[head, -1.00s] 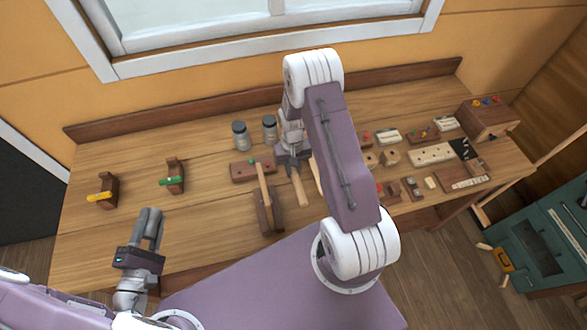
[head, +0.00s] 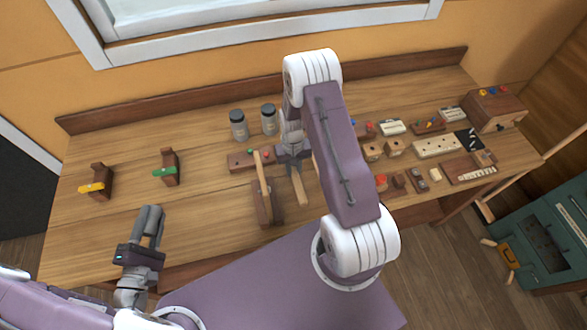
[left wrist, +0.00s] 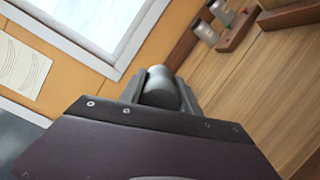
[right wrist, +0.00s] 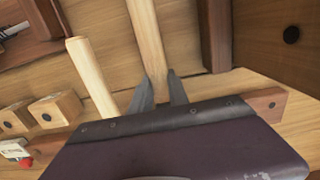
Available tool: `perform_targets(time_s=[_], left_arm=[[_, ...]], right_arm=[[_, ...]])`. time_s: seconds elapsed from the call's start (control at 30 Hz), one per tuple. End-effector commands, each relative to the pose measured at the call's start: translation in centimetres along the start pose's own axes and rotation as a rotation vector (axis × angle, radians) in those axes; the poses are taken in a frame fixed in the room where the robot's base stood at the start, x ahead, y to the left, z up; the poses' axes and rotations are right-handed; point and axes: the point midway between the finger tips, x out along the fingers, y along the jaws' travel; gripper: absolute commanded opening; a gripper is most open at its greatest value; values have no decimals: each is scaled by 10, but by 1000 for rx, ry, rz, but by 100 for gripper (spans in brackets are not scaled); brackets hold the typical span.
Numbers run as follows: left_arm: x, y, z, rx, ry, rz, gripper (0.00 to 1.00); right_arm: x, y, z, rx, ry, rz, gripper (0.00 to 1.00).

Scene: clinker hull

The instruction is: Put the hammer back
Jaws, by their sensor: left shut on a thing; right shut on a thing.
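My right gripper (head: 291,158) is shut on a pale wooden handle (head: 299,188), which also shows between its fingers in the right wrist view (right wrist: 147,38). The handle points toward the table's front edge. I cannot make out a hammer head on it. A second pale stick (right wrist: 92,75) lies beside it in that view. My left gripper (head: 149,228) is near the front left of the bench, shut on a grey cylinder (left wrist: 160,88). What that cylinder belongs to is hidden. A dark wooden block (head: 267,205) with a pale handle (head: 261,172) rests left of the right gripper.
On the bench (head: 120,220) are two grey-lidded jars (head: 238,126) (head: 268,120), a brown board with knobs (head: 240,161), and yellow (head: 95,187) and green (head: 164,172) handled wooden pieces. Several small blocks crowd the right side. The left front is mostly clear.

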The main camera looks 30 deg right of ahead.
Motion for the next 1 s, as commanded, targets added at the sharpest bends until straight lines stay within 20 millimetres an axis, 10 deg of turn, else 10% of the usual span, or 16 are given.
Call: perform_targets(time_s=[0.27,0.3,0.4,1.0], left_arm=[[0,-3,-1,0,-1,3,0],[0,-3,-1,0,-1,3,0],[0,-2,-1,0,-1,3,0],[0,23,10,0,-1,3,0]], right_arm=[[5,0,-1,0,2,0,0],[5,0,-1,0,2,0,23],[5,0,-1,0,2,0,46],[-28,0,1,0,1,0,46]])
